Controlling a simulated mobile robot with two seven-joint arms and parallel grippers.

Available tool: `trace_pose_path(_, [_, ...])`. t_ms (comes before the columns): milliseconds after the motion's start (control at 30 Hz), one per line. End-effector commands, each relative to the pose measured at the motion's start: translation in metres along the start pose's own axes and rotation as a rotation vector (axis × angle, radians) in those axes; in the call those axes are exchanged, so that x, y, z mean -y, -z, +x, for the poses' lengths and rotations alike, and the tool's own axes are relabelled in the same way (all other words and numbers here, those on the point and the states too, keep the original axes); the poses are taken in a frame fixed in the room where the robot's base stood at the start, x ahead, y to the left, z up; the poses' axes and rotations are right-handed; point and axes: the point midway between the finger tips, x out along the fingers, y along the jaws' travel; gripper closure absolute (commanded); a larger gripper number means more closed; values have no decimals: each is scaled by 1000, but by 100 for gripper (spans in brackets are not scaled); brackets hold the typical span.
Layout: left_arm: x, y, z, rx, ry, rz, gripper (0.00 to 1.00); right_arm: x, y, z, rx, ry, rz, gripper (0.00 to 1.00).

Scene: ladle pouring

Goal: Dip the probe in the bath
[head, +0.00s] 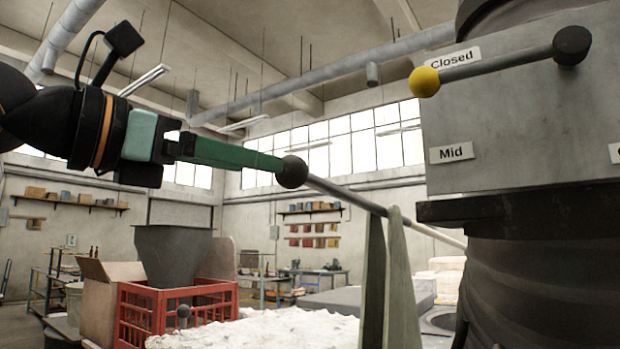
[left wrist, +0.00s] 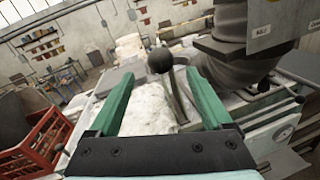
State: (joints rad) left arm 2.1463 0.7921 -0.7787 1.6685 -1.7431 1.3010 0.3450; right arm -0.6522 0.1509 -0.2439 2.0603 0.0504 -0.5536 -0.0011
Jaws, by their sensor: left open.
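The probe is a long thin rod (head: 342,195) with a dark ball (head: 292,172) on its near end; its far part is pale. It rests slanting on a grey two-pronged stand (head: 398,285). My left gripper (head: 281,163) has green fingers and is open, its tips at the ball. In the left wrist view the ball (left wrist: 160,60) shows between and just beyond the spread fingertips (left wrist: 158,76); contact cannot be told. My right gripper is not in view.
A large grey furnace-like body (head: 545,290) stands at right, with a yellow-knobbed lever (head: 425,81) by the "Closed" label. White lumpy material (head: 265,330) lies below the gripper.

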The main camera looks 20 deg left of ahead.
Motion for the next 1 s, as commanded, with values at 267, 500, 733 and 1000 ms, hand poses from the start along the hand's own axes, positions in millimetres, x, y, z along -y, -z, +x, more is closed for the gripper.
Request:
trace_pose_path(267, [1,0,59,-3,4,0,17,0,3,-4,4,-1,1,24])
trace_pose_path(500, [1,0,95,-1,5,-2,17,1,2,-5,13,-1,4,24])
trace_pose_path(733, [1,0,106,0,3,0,17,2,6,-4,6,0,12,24])
trace_pose_path(1000, [1,0,106,0,4,0,24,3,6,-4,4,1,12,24])
